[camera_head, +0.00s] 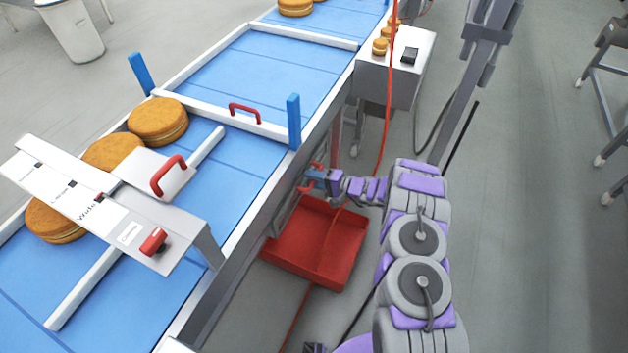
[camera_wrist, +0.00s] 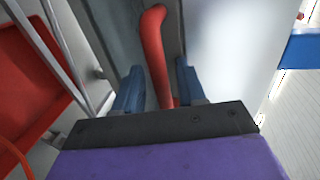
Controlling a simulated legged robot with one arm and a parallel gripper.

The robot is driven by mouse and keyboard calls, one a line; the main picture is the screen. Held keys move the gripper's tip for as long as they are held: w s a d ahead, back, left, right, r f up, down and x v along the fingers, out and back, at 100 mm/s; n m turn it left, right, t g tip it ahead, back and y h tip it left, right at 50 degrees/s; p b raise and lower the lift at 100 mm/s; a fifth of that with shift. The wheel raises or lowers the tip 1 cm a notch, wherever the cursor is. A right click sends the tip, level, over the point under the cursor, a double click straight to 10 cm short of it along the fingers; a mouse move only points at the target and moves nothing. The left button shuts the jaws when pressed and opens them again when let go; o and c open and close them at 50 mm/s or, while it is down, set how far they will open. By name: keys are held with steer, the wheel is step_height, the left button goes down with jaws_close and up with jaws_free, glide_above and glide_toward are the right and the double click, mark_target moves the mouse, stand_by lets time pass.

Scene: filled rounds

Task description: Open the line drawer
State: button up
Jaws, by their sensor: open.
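A red bar handle (camera_wrist: 155,55) stands on a grey front, probably the line drawer (camera_wrist: 115,20), in the wrist view. The handle lies between the two blue fingers of my gripper (camera_wrist: 160,88), with gaps at its sides. My gripper is open around it and not closed on it. In the head view my gripper (camera_head: 313,178) is at the side of the conveyor, below its belt. Only bits of the red handle (camera_head: 304,189) show there. The drawer front is mostly hidden under the conveyor edge, and I cannot tell how far it stands out.
A red divided tray (camera_head: 345,262) sits low beside the conveyor, just below my gripper. The blue belt (camera_head: 290,75) carries several round filled biscuits (camera_head: 158,122). A white control box (camera_head: 400,65) and a hanging red cable (camera_head: 388,110) are beyond.

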steer(key=shift+c, duration=0.3)
jaws_close()
stand_by(0.3)
